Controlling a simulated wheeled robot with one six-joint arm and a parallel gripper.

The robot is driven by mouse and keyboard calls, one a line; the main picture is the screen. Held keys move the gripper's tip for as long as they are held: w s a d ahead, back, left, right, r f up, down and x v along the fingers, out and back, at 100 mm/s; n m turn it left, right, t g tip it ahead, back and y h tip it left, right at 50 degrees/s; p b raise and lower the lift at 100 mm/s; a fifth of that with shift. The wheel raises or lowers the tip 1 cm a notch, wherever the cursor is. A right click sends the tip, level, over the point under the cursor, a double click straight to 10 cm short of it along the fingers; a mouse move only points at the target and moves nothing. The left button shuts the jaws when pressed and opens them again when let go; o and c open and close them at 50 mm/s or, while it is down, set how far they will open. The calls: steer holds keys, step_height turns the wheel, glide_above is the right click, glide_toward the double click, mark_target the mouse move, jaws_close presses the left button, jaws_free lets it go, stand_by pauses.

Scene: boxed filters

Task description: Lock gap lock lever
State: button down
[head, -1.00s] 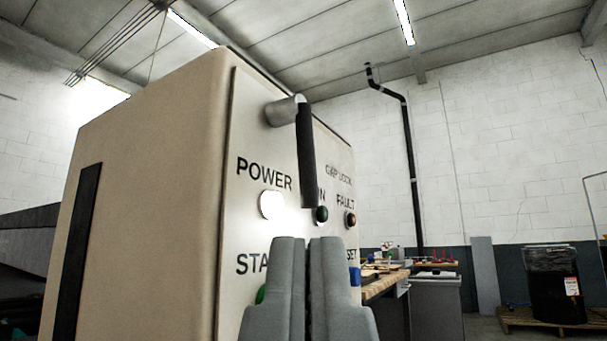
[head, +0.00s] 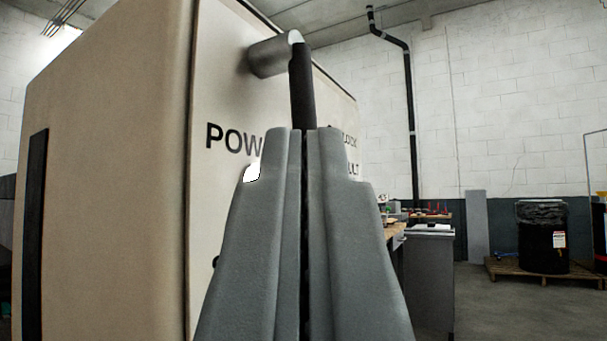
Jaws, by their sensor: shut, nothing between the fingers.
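The gap lock lever (head: 303,90) is a black handle hanging down from a round silver hub (head: 273,57) on the front panel of a beige control box (head: 110,170). My gripper (head: 304,132) is shut and empty, its fingers side by side pointing up at the lever. The fingertips overlap the lower part of the lever in the picture and hide it. I cannot tell whether they touch it.
A white power light (head: 252,172) shows beside the left finger. A workbench (head: 398,236), a grey cabinet (head: 428,280) and a black drum (head: 543,237) on a pallet stand farther back right.

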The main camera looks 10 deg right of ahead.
steer(key=w+r, duration=0.2)
steer(key=w, duration=0.4)
steer(key=shift+w+d, duration=0.15)
steer(key=shift+d, duration=0.2)
steer(key=shift+w, duration=0.1)
